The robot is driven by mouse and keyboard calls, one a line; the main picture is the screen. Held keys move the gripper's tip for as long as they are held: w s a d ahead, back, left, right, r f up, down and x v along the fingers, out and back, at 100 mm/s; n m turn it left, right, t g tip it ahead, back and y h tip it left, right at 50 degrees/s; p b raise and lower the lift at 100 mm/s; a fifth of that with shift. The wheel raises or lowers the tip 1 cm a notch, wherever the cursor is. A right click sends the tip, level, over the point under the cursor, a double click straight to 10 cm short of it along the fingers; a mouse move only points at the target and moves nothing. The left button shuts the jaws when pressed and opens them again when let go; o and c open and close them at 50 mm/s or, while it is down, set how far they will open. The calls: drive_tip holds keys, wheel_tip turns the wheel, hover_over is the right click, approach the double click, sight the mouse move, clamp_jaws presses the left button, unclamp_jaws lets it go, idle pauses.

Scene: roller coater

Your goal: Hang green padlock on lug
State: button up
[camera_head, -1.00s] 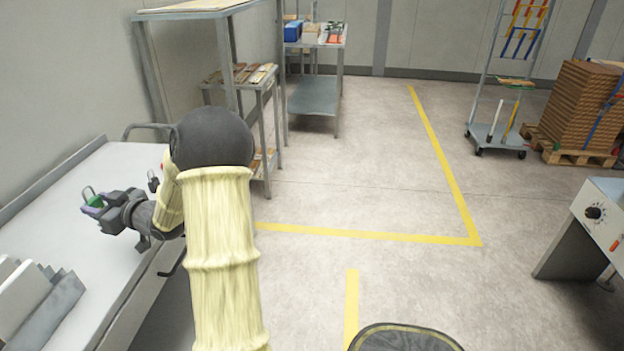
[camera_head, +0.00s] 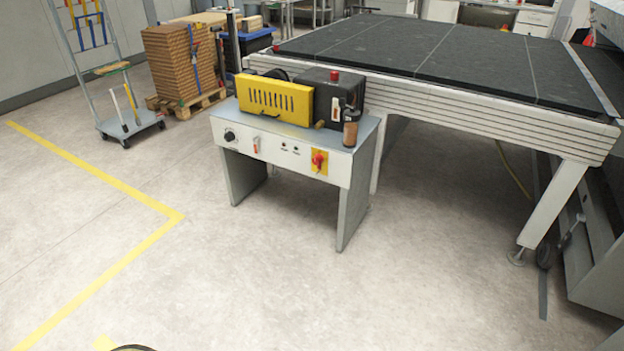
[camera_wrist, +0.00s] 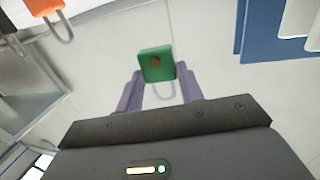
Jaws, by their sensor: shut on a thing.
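In the wrist view my gripper (camera_wrist: 160,90) is shut on the green padlock (camera_wrist: 157,64). The purple fingers grip it from both sides, and its pale shackle points back toward the palm. In the head view my arm and gripper are out of frame. There, a roller coater (camera_head: 290,158) stands on the floor, with a yellow guard (camera_head: 275,100) and a black housing on top. A red and yellow switch (camera_head: 319,161) is on its front panel. I cannot make out which part is the lug.
A long dark-topped table (camera_head: 430,60) stands behind the coater. A cart (camera_head: 128,124) and a pallet of stacked boards (camera_head: 180,65) are at the back left. The floor in front is clear. An orange padlock (camera_wrist: 46,8) shows in the wrist view.

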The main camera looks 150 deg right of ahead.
wheel_tip(320, 180, up, 15)
drive_tip(key=p, duration=1.4)
